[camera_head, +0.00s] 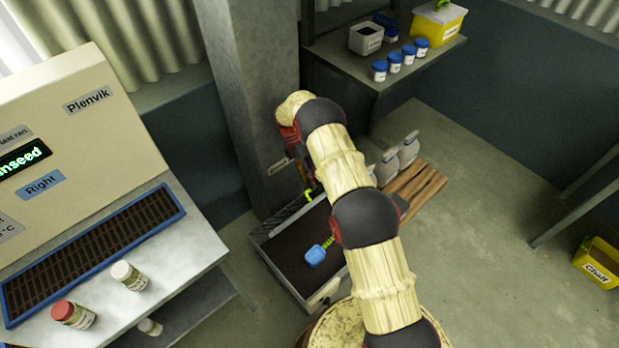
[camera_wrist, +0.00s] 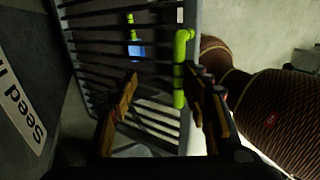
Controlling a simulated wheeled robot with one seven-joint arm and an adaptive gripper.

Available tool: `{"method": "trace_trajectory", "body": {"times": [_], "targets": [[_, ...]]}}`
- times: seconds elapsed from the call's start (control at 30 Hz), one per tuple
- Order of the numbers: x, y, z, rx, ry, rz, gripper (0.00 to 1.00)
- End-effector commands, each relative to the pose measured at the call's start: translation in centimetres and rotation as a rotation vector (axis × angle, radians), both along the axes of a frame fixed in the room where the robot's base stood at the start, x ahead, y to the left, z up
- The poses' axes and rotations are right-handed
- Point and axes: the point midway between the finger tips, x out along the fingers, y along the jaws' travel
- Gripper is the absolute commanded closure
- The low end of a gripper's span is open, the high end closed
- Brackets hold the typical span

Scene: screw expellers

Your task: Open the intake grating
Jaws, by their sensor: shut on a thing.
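The intake grating (camera_wrist: 100,60) is a frame of dark parallel bars with a bright green handle (camera_wrist: 180,70) along one side. My gripper (camera_wrist: 168,100) has a finger on either side of the handle and is shut on it. In the head view, part of the grating (camera_head: 284,216) shows at the back of the intake box (camera_head: 290,285), near the pillar; it looks tilted up, but the arm hides much of it. My gripper (camera_head: 306,184) is there, mostly hidden. Dark material shows uncovered in the front of the box.
A blue scoop (camera_head: 319,252) lies in the box; its blue also shows through the bars (camera_wrist: 137,51). A pillar (camera_head: 250,90) stands behind. White bags (camera_head: 408,150) and a wooden pallet (camera_head: 425,188) are to the right.

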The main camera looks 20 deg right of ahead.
Motion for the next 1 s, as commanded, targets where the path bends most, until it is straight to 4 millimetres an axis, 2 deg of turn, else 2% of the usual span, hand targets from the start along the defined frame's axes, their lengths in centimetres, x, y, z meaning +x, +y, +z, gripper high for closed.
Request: {"method": "trace_trajectory", "body": {"times": [0.03,0.1,0.27,0.57,0.67,1.0], "targets": [[-0.2,0.4,-0.9,0.006,0.002,-0.001,0.69],[-0.2,0.4,-0.8,0.006,0.001,-0.001,0.64],[-0.1,0.4,-0.6,0.006,-0.001,0.000,0.70],[0.0,0.3,-0.1,0.006,-0.003,-0.001,0.70],[0.1,0.3,1.2,0.005,-0.006,-0.001,0.70],[-0.1,0.1,7.6,0.003,-0.004,0.000,0.70]]}}
